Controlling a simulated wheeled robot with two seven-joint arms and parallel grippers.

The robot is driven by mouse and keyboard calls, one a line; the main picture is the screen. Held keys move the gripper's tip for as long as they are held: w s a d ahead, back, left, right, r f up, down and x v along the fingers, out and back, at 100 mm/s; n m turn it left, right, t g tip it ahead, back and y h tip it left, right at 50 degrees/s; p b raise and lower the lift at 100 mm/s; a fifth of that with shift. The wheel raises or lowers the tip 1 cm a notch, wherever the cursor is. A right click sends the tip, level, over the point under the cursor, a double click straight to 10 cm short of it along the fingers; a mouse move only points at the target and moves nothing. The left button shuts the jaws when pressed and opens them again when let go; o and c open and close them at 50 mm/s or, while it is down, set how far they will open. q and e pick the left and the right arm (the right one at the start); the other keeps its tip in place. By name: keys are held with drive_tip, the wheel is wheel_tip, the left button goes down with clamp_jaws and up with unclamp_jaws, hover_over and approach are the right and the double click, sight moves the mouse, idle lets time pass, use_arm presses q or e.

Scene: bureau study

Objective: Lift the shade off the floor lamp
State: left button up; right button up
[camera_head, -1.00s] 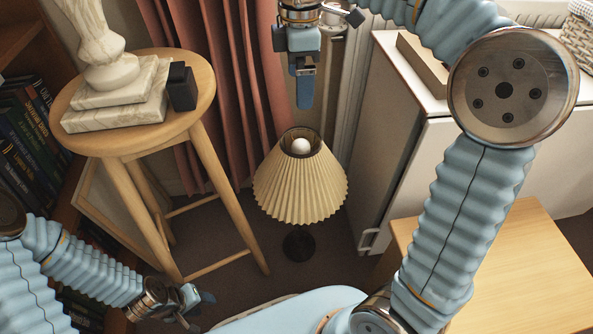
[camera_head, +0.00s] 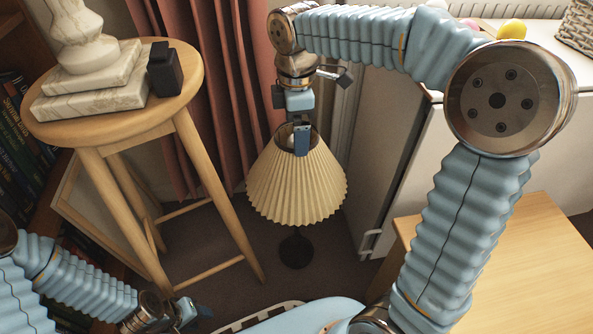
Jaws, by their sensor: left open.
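The floor lamp has a cream pleated shade (camera_head: 297,185), upright on a dark round base (camera_head: 297,250) on the floor. My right gripper (camera_head: 301,142) points down at the open top of the shade, in front of the bulb. A blue finger overlaps the top rim in the picture; I cannot tell whether it touches. The gripper is seen edge-on, so its opening is hidden. My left gripper (camera_head: 192,312) is open and empty at the lower left, low and well away from the lamp.
A round wooden stool (camera_head: 190,88) with a marble statue (camera_head: 90,75) and a black box (camera_head: 164,70) stands left of the lamp. Red curtains (camera_head: 215,110) hang behind. A white cabinet (camera_head: 385,150) and wooden table (camera_head: 520,260) stand right. A bookshelf (camera_head: 20,130) is far left.

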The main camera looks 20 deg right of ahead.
drive_tip(key=shift+f, duration=0.25)
drive_tip(key=c, duration=1.1)
drive_tip(key=shift+r, duration=0.1)
